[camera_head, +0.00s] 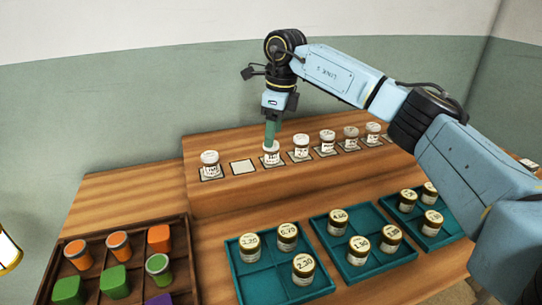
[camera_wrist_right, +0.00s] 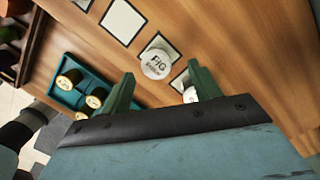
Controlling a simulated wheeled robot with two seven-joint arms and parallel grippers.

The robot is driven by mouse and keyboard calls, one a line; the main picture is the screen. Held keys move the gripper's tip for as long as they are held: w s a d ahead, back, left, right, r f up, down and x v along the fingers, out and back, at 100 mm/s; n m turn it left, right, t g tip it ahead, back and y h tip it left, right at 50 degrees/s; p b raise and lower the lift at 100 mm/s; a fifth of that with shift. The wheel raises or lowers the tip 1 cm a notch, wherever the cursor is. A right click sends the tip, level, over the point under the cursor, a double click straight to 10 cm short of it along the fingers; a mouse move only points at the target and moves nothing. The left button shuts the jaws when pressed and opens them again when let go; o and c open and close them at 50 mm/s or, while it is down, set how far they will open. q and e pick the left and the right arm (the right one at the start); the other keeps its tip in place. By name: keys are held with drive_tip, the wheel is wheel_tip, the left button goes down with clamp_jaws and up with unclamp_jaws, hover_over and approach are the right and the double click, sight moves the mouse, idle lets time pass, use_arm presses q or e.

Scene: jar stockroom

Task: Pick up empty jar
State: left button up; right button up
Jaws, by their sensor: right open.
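White-lidded, labelled jars stand on pale square mats along the raised wooden shelf. My right gripper (camera_head: 271,143) points down at one jar (camera_head: 271,156), with its fingertips close above the lid. In the right wrist view, a jar lid reading "FIG" (camera_wrist_right: 157,65) lies in line with the gap between the open fingers (camera_wrist_right: 160,72). I cannot tell whether the fingers touch it. Another jar (camera_wrist_right: 190,95) is partly hidden behind one finger. I cannot tell which jars are empty. My left gripper is not in view.
A bare mat (camera_head: 242,167) lies between the gripper's jar and the leftmost jar (camera_head: 210,163). A neighbouring jar (camera_head: 301,147) stands close on the right. Teal trays (camera_head: 233,270) with gold-lidded jars sit lower in front. A brown divided crate (camera_head: 190,268) holds coloured items at left.

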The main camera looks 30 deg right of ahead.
sight(270, 150)
drive_tip(key=shift+w+a+f+b, duration=0.15)
drive_tip(key=shift+f+b, duration=0.1)
drive_tip(key=shift+f, duration=0.75)
drive_tip(key=shift+s+a+f+b, duration=0.1)
drive_tip(key=shift+a+f+b, duration=0.1)
drive_tip(key=shift+f, duration=0.85)
drive_tip(key=shift+w+a+f+b, duration=0.1)
drive_tip(key=shift+f+b, duration=0.15)
drive_tip(key=shift+f, duration=0.75)
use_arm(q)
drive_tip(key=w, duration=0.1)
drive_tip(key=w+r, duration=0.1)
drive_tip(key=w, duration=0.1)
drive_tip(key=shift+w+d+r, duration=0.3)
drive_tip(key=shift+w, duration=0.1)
use_arm(e)
drive_tip(key=shift+r, duration=0.1)
drive_tip(key=c, duration=1.1)
